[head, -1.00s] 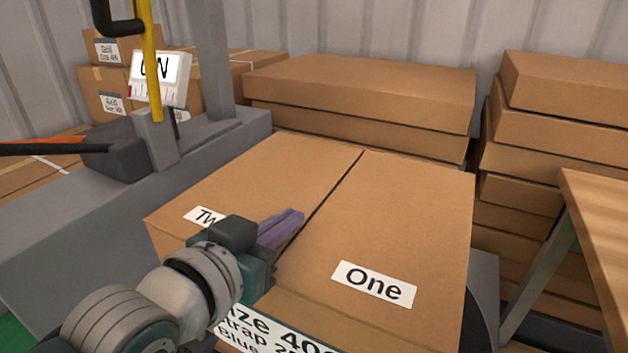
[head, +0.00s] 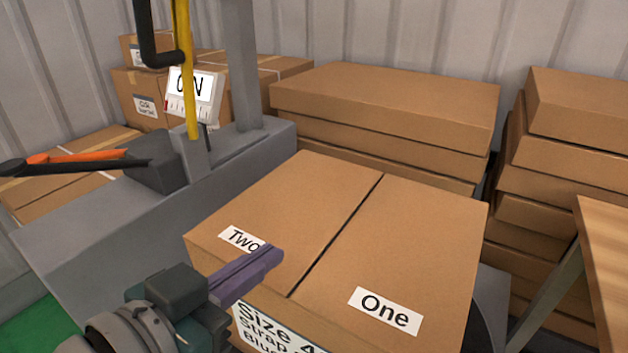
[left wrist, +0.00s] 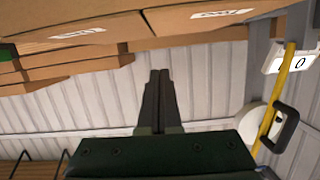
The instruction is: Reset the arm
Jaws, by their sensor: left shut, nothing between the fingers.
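My left gripper (head: 272,254) comes in from the lower left of the head view, with its purple fingers together and empty. It is in front of a closed cardboard box with two top flaps; the fingertips overlap the label "Two" (head: 240,239) in the picture. I cannot tell whether they touch the box. The other flap bears the label "One" (head: 385,311). In the left wrist view the closed fingers (left wrist: 159,75) point toward the ribbed wall, and the labelled box (left wrist: 180,22) shows along the top. My right gripper is in neither view.
Stacked cardboard boxes (head: 385,95) stand behind, with another stack (head: 575,110) at right. A wooden table (head: 605,260) edges in at right.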

